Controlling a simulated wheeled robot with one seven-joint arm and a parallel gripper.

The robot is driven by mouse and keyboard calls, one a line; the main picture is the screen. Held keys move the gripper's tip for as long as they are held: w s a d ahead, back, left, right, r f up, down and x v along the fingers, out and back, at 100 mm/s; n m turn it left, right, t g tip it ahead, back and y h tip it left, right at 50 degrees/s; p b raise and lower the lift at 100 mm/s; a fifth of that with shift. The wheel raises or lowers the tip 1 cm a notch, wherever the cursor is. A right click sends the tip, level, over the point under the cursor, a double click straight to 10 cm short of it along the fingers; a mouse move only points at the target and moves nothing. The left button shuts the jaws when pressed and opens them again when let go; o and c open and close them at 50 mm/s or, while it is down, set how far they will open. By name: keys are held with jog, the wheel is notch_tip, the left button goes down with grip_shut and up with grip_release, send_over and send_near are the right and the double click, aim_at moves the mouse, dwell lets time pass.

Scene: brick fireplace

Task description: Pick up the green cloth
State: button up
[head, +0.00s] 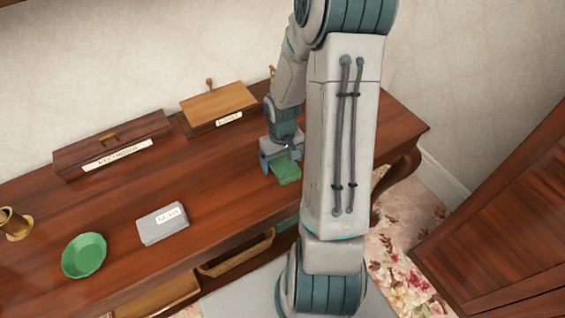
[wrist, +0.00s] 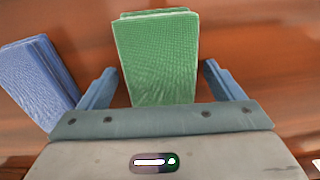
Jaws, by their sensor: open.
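The green cloth (wrist: 157,58) is a folded stack lying on the dark wooden sideboard. In the wrist view it sits between the two blue fingers of my gripper (wrist: 159,85), with a gap on each side, and its near end is hidden behind the gripper body. In the head view the green cloth (head: 286,171) shows just in front of my gripper (head: 281,163), which is open. Whether the fingertips are level with the cloth or above it, I cannot tell.
A folded blue cloth (wrist: 40,82) lies close outside the left finger. The sideboard (head: 120,200) also holds a labelled grey box (head: 158,228), a green bowl (head: 84,257), a long wooden box (head: 112,142), a lighter wooden box (head: 217,103) and a brass object (head: 14,224).

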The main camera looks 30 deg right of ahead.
aim_at(286, 160)
jog(key=c, duration=1.1)
jog(key=shift+o, duration=0.2)
jog(key=shift+r, duration=0.1)
jog(key=shift+r, duration=0.55)
jog(key=r, duration=0.2)
jog(key=d+r, duration=0.1)
jog(key=shift+s+r, duration=0.3)
jog(key=shift+s, duration=0.05)
jog(key=s+d+r, duration=0.6)
jog(key=s+d, duration=0.1)
jog(key=shift+s+d+p, duration=0.2)
jog(key=shift+p, duration=0.15)
